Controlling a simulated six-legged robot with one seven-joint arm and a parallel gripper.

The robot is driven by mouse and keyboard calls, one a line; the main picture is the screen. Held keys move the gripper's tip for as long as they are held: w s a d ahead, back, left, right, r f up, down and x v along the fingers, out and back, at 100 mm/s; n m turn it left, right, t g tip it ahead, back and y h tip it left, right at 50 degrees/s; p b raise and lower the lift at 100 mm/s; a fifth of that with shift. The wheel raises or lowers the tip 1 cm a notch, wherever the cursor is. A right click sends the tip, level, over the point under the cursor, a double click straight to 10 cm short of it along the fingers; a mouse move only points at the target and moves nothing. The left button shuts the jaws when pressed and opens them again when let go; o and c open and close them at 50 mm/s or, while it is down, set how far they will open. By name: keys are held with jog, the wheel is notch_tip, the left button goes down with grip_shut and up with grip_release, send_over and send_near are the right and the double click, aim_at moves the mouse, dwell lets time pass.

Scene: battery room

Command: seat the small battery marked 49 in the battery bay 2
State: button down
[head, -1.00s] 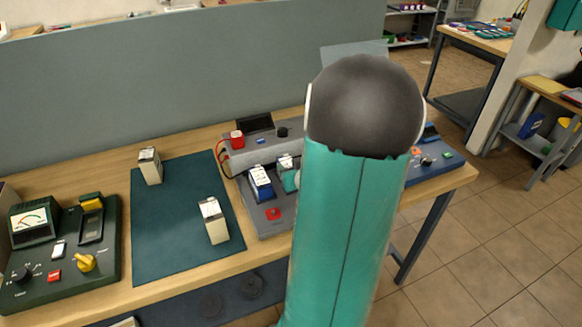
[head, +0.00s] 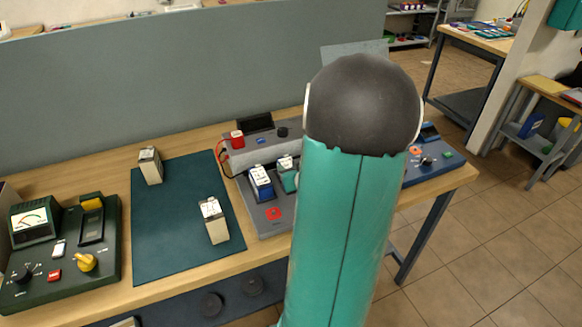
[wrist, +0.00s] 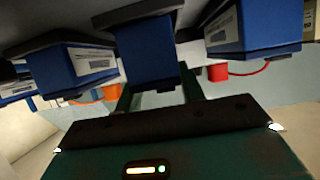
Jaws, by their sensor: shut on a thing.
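In the wrist view, which is upside down, my gripper (wrist: 157,95) is shut on a blue battery (wrist: 147,52). A blue battery stands on either side of it: one to the left (wrist: 72,68) and one to the right (wrist: 255,30). In the head view, a blue battery (head: 261,181) with a pale label stands in the grey bay unit (head: 275,225), with a teal part of my gripper (head: 290,182) just right of it. My arm hides the unit's right side. I cannot read a 49 or a bay number, nor tell whether the held battery is fully down.
Two cream batteries, one at the back (head: 150,167) and one in front (head: 215,222), stand on the dark mat (head: 170,245). A green meter box (head: 65,245) is at the left. A blue panel (head: 435,165) is at the right. Neighbouring batteries leave little side room at the gripper.

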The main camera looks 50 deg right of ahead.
jog(key=shift+f, duration=0.4)
jog(key=c, duration=1.1)
grip_release()
jog(key=shift+c, duration=0.2)
jog(key=shift+a, duration=0.1)
